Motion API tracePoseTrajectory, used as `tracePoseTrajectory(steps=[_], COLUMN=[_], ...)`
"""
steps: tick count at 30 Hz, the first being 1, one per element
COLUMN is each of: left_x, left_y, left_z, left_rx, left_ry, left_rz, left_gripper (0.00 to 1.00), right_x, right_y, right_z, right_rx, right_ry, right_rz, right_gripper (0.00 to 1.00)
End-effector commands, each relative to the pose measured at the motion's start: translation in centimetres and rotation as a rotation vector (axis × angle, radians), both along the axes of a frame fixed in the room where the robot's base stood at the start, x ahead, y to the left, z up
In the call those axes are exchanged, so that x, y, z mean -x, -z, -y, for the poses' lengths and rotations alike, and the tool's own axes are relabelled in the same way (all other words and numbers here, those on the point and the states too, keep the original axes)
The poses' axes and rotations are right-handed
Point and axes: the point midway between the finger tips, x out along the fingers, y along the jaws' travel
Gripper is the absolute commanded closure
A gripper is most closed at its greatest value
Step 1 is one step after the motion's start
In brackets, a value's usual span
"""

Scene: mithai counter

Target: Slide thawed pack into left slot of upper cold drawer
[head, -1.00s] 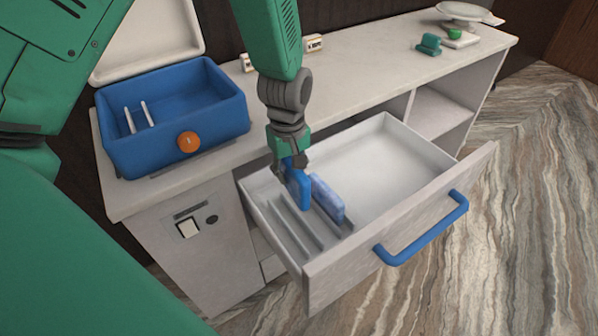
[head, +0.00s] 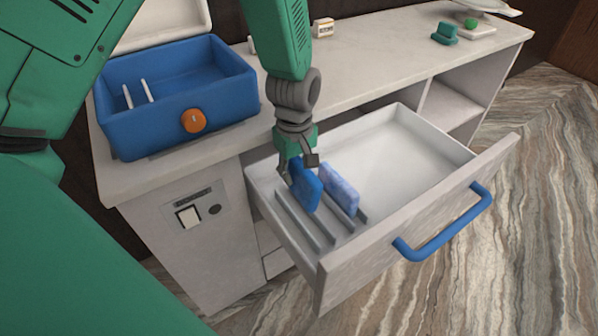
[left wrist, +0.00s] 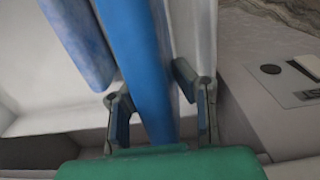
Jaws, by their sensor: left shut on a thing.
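My left gripper (head: 298,170) is shut on a plain blue pack (head: 306,188), which stands on edge over the slotted left part of the open upper drawer (head: 407,165). I cannot tell whether its lower edge is between the grey dividers (head: 292,217) or just above them. A paler, frosty blue pack (head: 340,188) stands upright just right of it, apart from it. In the left wrist view, the gripper's fingers (left wrist: 162,108) are on both sides of the blue pack (left wrist: 138,50), and the frosty pack (left wrist: 80,42) is at upper left. My right gripper is not in view.
A blue open box (head: 175,97) with an orange knob (head: 193,121) stands on the counter (head: 385,62) at left. The drawer's front has a blue handle (head: 445,225). The right part of the drawer is empty. A green object (head: 445,34) lies far back.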

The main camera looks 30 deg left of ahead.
Motion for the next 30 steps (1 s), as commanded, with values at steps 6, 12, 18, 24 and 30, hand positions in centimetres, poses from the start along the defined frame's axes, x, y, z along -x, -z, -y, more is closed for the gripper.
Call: tracePoseTrajectory(steps=[6,12,18,24,30], left_x=[0.0,0.0,0.0,0.0,0.1], left_y=[1.7,3.2,4.8,6.1,7.8], left_z=[0.6,0.4,0.0,0.2,0.5], left_rx=[-0.007,-0.004,0.002,-0.001,-0.005], left_ry=[0.003,0.004,0.002,0.003,0.004], left_rz=[0.001,0.002,0.001,0.0,-0.003], left_gripper=[1.0,1.0,1.0,1.0,1.0], right_x=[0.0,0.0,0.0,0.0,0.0], right_y=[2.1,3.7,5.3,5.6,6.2], right_z=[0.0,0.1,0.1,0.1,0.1], right_rx=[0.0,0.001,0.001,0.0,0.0], right_ry=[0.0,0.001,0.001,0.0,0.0], right_rz=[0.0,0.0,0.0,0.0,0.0], right_gripper=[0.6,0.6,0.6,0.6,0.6])
